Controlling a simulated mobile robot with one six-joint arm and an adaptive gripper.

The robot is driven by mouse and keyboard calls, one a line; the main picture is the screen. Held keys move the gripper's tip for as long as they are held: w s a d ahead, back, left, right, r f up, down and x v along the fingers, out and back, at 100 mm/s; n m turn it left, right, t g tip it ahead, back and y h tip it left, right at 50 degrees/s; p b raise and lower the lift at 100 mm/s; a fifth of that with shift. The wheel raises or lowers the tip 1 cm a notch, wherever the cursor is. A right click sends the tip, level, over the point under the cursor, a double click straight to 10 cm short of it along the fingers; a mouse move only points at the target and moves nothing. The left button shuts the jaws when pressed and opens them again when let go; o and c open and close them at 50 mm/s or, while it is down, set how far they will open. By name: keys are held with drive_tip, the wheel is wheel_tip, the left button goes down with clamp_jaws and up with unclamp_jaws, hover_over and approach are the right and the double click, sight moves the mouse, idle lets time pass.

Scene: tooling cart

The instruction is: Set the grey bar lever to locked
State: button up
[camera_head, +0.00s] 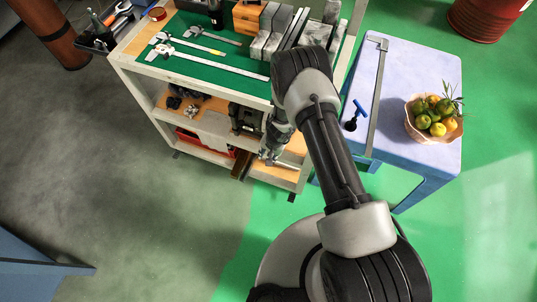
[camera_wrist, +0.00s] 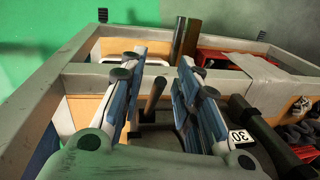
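My gripper (camera_head: 268,157) is at the front of the cart's lower shelves, with the arm partly covering that area in the head view. In the wrist view my gripper (camera_wrist: 159,66) is open, its two blue-grey fingers well apart. A thin dark grey-brown bar (camera_wrist: 154,96), which looks like the lever, stands between the fingers, tilted slightly, with a clear gap on both sides. Its lower end meets a dark grey body behind the palm. A white plate marked 30 (camera_wrist: 241,137) is right of the fingers. I cannot tell whether the lever is at locked.
The cart (camera_head: 130,72) has a green top with calipers and metal blocks. Its frame rail (camera_wrist: 85,78) crosses beyond the bar. A dark green machine (camera_head: 244,119) sits on the middle shelf. A blue table (camera_head: 420,75) with a fruit bowl (camera_head: 411,132) stands right.

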clamp_jaws()
idle(0.7)
